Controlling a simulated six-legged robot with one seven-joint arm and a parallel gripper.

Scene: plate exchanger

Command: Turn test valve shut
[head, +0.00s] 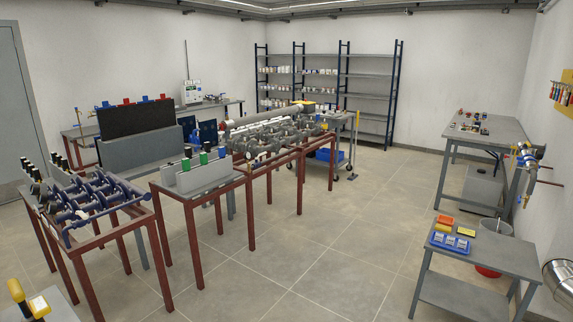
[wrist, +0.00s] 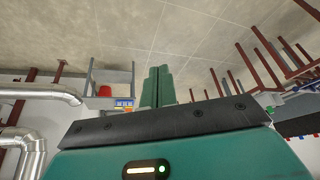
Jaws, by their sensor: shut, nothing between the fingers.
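My gripper (wrist: 158,85) shows in the wrist view as two teal fingers pressed together, with nothing between them. It is not in the head view. A cluster of piping and valves (head: 526,157) with yellow and blue parts is on the right wall in the head view. A small gauge and fitting (head: 250,166) sits on the near end of the middle pipe rack. I cannot tell which of these is the test valve, or its handle position. No valve is clear near the fingers in the wrist view, where the room appears upside down.
Red-legged benches (head: 206,182) fill the left. A workbench (head: 488,130) stands behind. Silver ducting (wrist: 38,95) shows in the wrist view. The middle floor (head: 345,215) is clear.

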